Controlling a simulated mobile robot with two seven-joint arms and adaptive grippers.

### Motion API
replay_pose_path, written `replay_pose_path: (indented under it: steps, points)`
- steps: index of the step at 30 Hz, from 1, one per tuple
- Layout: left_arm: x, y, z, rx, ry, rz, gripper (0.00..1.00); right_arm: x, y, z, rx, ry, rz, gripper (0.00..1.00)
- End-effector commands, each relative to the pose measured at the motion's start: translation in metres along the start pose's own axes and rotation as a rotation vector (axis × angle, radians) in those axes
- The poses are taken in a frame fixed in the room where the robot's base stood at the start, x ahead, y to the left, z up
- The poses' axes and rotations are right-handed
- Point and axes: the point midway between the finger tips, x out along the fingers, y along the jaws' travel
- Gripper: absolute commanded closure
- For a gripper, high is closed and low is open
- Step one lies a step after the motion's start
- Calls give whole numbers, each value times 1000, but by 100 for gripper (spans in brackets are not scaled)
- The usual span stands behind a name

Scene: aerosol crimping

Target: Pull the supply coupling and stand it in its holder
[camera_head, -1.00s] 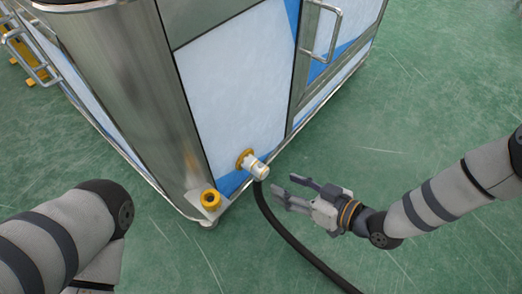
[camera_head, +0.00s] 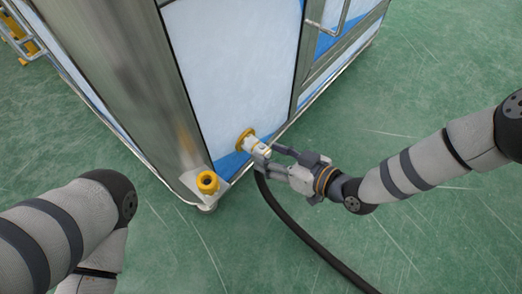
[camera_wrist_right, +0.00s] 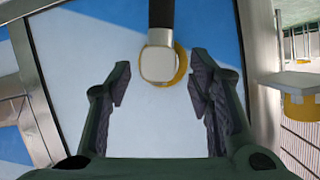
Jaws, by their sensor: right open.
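The white supply coupling (camera_head: 257,147) sits in a yellow ring (camera_head: 245,138) on the machine's white panel, with a black hose (camera_head: 292,222) hanging from it. In the right wrist view the coupling (camera_wrist_right: 157,65) shows end-on between and beyond the fingertips. My right gripper (camera_head: 269,157) is open at the coupling, one finger on each side; in the wrist view its fingers (camera_wrist_right: 158,82) are apart, with a gap to the coupling. The yellow holder (camera_head: 208,181) is an empty-looking ring on a small bracket at the cabinet's lower corner. My left arm shows, but its gripper is out of view.
The steel-framed cabinet (camera_head: 150,90) fills the upper left, with a door handle (camera_head: 335,15) at its upper right. The hose runs over the green floor (camera_head: 440,240) towards the lower right. The floor right of the cabinet is otherwise clear.

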Motion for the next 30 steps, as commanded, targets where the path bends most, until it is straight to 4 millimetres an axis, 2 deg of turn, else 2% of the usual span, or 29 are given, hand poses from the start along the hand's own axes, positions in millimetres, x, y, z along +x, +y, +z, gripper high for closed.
replay_pose_path:
  steps: [3, 8, 30]
  points:
    - [5, 1, -6, 2, -5, 1, 66, 14, 0, 2, 1, 0, -1, 52]
    - [6, 2, -8, 3, -7, 1, 66, 22, 0, 0, 0, 1, -1, 52]
    - [6, 2, -8, 4, -6, 1, 66, 22, 1, -1, 1, 0, 0, 52]
